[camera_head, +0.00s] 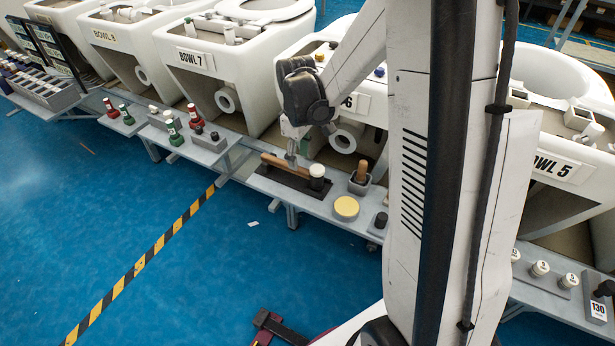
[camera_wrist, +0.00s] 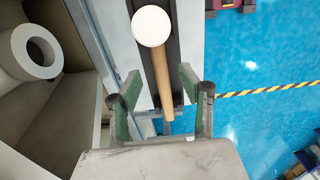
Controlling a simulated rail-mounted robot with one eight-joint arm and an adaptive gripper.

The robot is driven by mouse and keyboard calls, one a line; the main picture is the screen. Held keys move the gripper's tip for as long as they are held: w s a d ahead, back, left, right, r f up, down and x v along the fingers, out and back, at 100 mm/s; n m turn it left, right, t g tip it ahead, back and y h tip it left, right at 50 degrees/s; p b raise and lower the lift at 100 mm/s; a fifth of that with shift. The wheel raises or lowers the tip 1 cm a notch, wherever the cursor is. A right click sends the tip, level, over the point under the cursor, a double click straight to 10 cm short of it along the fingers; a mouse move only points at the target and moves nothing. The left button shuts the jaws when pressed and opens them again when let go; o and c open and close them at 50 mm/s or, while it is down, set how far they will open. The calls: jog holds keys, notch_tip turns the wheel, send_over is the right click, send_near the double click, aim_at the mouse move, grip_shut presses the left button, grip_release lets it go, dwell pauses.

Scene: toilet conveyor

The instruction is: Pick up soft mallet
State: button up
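The soft mallet has a tan wooden handle (camera_head: 272,161) and a dark head with a white face (camera_head: 317,171). It lies on a dark holder on the bench in front of bowl 6. In the wrist view its round white face (camera_wrist: 151,26) is at the top, and the handle (camera_wrist: 161,70) runs down between my fingers. My gripper (camera_head: 291,160) is over the handle, and its fingers (camera_wrist: 160,77) are open on both sides with visible gaps. The handle's far end is near the palm in the wrist view. Exact height above the handle is unclear.
A small block with an upright wooden handle (camera_head: 361,172) and a yellow round pad (camera_head: 346,208) stand right of the mallet. Red and green bottles (camera_head: 172,130) stand to the left. Toilet bowls line the back. The blue floor (camera_head: 190,270) in front is mostly clear.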

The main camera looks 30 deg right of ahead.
aim_at(299, 172)
jog(key=shift+f+b, duration=1.25)
jog(key=shift+f, duration=2)
grip_shut()
jog(key=shift+r, duration=0.1)
